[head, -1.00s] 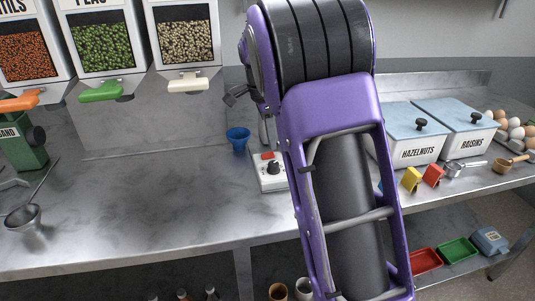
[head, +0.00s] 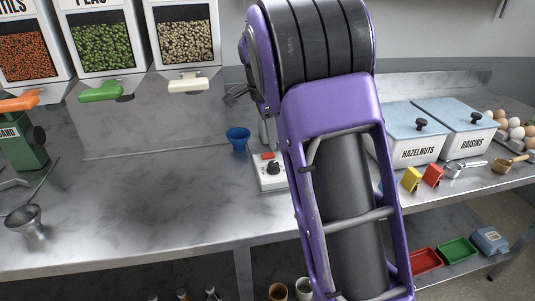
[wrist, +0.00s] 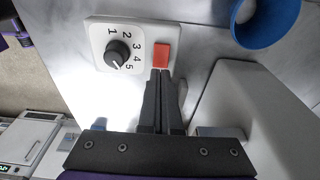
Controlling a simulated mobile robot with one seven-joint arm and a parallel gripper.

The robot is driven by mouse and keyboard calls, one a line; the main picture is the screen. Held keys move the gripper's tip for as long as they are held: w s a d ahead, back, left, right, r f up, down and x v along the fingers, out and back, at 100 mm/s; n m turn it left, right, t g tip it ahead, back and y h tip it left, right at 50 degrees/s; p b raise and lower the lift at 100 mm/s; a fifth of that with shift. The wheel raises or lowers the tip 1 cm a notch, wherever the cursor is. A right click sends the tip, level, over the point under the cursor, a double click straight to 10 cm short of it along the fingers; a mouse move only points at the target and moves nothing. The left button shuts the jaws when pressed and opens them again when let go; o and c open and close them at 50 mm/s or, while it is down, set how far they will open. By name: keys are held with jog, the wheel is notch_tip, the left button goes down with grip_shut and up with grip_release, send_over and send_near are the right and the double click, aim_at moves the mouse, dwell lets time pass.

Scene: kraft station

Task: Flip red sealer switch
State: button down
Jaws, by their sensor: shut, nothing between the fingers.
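The red sealer switch (wrist: 161,54) sits on a white control panel (wrist: 98,26) beside a black dial (wrist: 117,52) numbered 1 to 5. In the head view the red switch (head: 267,156) shows on the same panel (head: 270,184), left of my arm. My gripper (wrist: 161,74) is shut and empty in the wrist view. Its fingertips are at the lower edge of the red switch; I cannot tell whether they touch it. In the head view my arm hides most of the sealer, and my fingers do not show there.
A blue cup (head: 238,138) stands just behind the panel, and its rim also shows close to the switch in the wrist view (wrist: 266,22). A white body (wrist: 245,110) lies right of my fingers. The steel counter (head: 160,200) to the left is mostly clear.

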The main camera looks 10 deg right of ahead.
aim_at(271, 154)
jog(key=shift+f, duration=0.95)
dwell(0.3)
jog(key=shift+r, duration=0.1)
notch_tip(271, 154, up, 7)
jog(key=p, duration=0.6)
dwell(0.6)
